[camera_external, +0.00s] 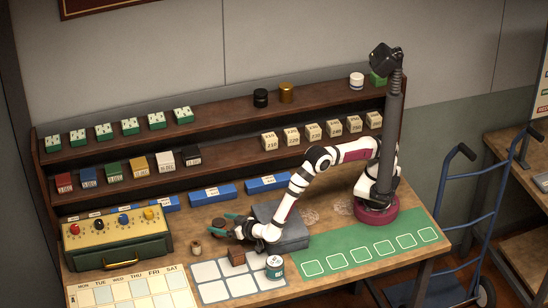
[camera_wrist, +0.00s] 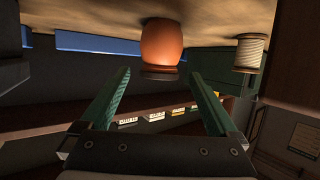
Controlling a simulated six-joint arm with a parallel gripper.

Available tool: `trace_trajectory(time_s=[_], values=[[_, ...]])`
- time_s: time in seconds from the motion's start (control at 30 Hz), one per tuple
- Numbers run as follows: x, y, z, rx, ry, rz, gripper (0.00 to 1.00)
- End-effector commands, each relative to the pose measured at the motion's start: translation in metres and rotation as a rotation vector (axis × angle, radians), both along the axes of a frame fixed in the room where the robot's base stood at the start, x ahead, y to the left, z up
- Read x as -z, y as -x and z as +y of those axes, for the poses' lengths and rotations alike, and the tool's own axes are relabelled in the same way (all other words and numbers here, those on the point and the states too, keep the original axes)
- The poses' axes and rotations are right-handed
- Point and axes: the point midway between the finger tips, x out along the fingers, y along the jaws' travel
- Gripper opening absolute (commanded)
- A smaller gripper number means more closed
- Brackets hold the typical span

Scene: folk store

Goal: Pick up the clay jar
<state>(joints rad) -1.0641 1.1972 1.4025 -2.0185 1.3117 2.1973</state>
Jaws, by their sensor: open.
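The clay jar (camera_wrist: 162,43) is rounded and orange-brown with a darker rim or lid. In the wrist view the picture is inverted, and the jar stands on the tabletop at the upper middle. My gripper (camera_wrist: 160,74) is open. Its two green fingers point toward the jar, one to each side, with a gap on both sides; the jar appears just beyond the fingertips. In the external view my gripper (camera_external: 228,226) is low over the table, and the small dark-brown jar (camera_external: 218,224) shows beside its fingertips, partly hidden.
A spool (camera_wrist: 250,50) stands near the jar, also in the external view (camera_external: 196,247). A green button box (camera_external: 115,240) is to the left. A grey box (camera_external: 280,225) lies under my arm. A brown block (camera_external: 237,257) and a labelled tin (camera_external: 274,267) stand in front.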

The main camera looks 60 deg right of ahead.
Motion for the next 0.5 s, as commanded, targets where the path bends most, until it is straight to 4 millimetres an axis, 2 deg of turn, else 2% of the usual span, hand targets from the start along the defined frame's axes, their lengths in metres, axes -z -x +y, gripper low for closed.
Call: trace_trajectory(time_s=[0.03,0.1,0.23,0.33,0.5], values=[[0.011,0.000,-0.001,0.001,0.002,0.001,0.96],[0.015,-0.017,-0.005,0.006,-0.001,0.000,0.96],[0.023,-0.039,-0.009,0.004,0.001,0.001,0.96],[0.024,-0.046,-0.011,0.004,0.000,0.001,0.96],[0.024,-0.046,-0.010,0.003,0.001,0.001,0.96]])
